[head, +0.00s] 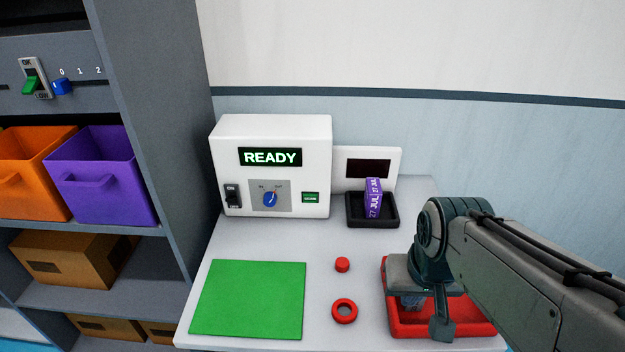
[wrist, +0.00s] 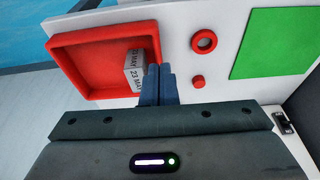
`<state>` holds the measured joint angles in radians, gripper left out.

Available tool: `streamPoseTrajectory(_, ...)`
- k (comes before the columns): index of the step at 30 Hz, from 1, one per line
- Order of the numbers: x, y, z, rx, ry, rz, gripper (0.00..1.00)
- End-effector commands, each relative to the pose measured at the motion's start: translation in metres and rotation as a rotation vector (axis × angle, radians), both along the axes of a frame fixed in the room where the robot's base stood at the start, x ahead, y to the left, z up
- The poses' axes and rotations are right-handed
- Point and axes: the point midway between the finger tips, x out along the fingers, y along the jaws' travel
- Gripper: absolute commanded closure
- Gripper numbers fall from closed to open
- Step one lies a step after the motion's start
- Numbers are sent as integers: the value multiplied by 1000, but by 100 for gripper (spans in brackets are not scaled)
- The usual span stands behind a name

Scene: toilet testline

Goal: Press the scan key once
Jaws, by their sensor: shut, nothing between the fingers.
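A white machine (head: 272,135) stands at the back of the table, its display (head: 270,157) reading READY in green. On its front are a black rocker switch (head: 233,196), a blue dial (head: 270,199) and a small green key (head: 310,197). The green key's lettering is too small to read surely; it looks like the scan key. My gripper (head: 412,303) is shut and empty, over the red tray at the front right, well apart from the machine. Its shut fingers (wrist: 160,72) show in the wrist view beside a grey box (wrist: 135,72) marked 23 MAY.
A purple box (head: 373,190) marked 27 JUL stands in a black tray (head: 350,222) right of the machine. The red tray (head: 474,330) holds the grey box. A red cap (head: 342,264), red ring (head: 344,299) and green mat (head: 248,300) lie on the table. Shelves stand left.

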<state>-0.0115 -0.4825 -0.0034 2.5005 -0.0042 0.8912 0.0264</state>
Motion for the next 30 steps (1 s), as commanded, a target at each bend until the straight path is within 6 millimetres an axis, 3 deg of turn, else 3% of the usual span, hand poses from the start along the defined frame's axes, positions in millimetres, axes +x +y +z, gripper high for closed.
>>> streamPoseTrajectory(5, 18, -3, -7, -30, -32, -3, 100)
streamPoseTrajectory(17, 127, 0, -52, -102, -273, 77, 100)
streamPoseTrajectory(24, 181, 29, -84, -13, -427, 168, 100)
streamPoseTrajectory(30, 212, 65, -108, 144, -548, 233, 100)
